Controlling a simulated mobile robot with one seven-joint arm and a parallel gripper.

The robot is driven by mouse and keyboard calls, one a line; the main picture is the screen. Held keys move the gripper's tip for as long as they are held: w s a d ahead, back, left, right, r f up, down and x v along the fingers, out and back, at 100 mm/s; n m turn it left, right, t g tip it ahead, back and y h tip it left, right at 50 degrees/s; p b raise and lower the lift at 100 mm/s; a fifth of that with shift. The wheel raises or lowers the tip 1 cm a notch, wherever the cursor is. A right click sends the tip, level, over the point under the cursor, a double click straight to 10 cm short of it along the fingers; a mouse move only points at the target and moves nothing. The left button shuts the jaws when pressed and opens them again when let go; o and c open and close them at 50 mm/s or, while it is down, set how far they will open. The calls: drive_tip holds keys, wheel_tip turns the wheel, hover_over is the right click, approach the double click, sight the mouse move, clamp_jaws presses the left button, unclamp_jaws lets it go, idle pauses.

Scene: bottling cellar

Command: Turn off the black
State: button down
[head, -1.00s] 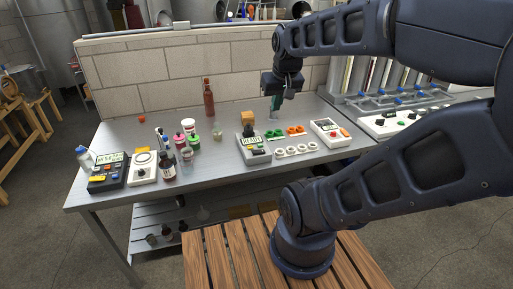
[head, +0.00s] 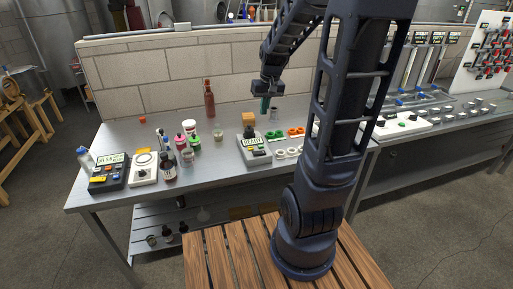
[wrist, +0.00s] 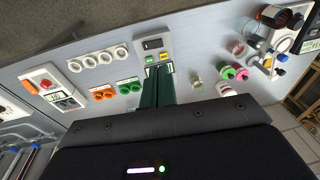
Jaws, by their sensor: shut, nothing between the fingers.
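A black meter (head: 107,178) with a lit greenish display and small coloured buttons stands at the table's front left corner. My gripper (head: 265,105) is shut and empty, with green fingers pointing down over the back middle of the table, well to the right of the black meter. In the wrist view my gripper's fingers (wrist: 158,86) are together, in front of a grey device (wrist: 154,42) with a small display and green and yellow buttons. That device (head: 255,151) reads READY in the head view. I cannot tell from the picture whether the fingers touch it.
Beside the black meter are a white device with a round top (head: 144,170) and several bottles and jars. A red-brown bottle (head: 210,101) stands at the back. Orange rings (head: 296,132) lie right of the grey device. A brick wall (head: 150,80) backs the table.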

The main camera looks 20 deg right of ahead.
drive_tip(key=g, duration=0.1)
hover_over(256, 152)
drive_tip(key=d, duration=0.3)
wheel_tip(256, 152, down, 9)
drive_tip(key=shift+a+r+y, duration=0.2)
drive_tip(key=shift+a+y, duration=0.05)
drive_tip(key=shift+y, duration=0.05)
drive_tip(key=f, duration=0.4)
drive_tip(key=a+f, duration=0.1)
drive_tip(key=f, duration=0.4)
drive_tip(key=a+f, duration=0.1)
drive_tip(key=f, duration=0.3)
drive_tip(key=shift+a+f, duration=0.1)
drive_tip(key=shift+f, duration=0.3)
drive_tip(key=shift+a+f, duration=0.1)
drive_tip(key=shift+f, duration=0.15)
